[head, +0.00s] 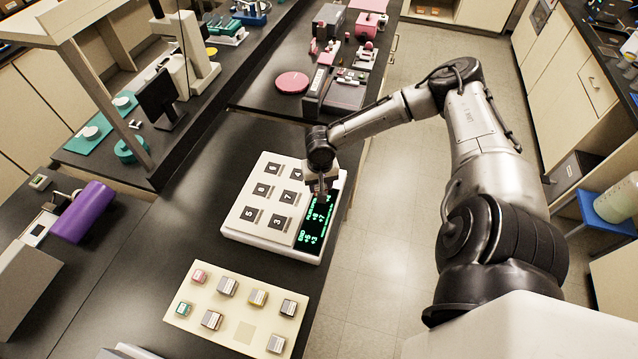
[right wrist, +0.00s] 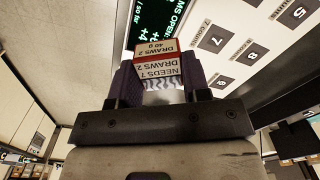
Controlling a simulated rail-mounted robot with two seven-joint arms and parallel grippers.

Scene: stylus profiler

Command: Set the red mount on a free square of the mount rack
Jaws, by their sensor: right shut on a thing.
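The red mount (right wrist: 157,62) is in the right wrist view, a small block with a red body and white printed labels. My right gripper (right wrist: 158,88) is shut on it, with one finger on each side. In the head view my right gripper (head: 320,190) is over the right part of the white numbered panel, by its display; the mount is hardly visible there. The cream mount rack (head: 186,316) lies in front, holding several small blocks, one with a red top (head: 199,276). A bare square (head: 245,332) shows in its front row. My left gripper is out of view.
The white panel (head: 240,222) has several dark numbered squares and a green-lettered display (head: 312,218). A purple cylinder (head: 84,212) lies to the left. Pink items stand farther back. Black bench top is clear between the panel and the purple cylinder.

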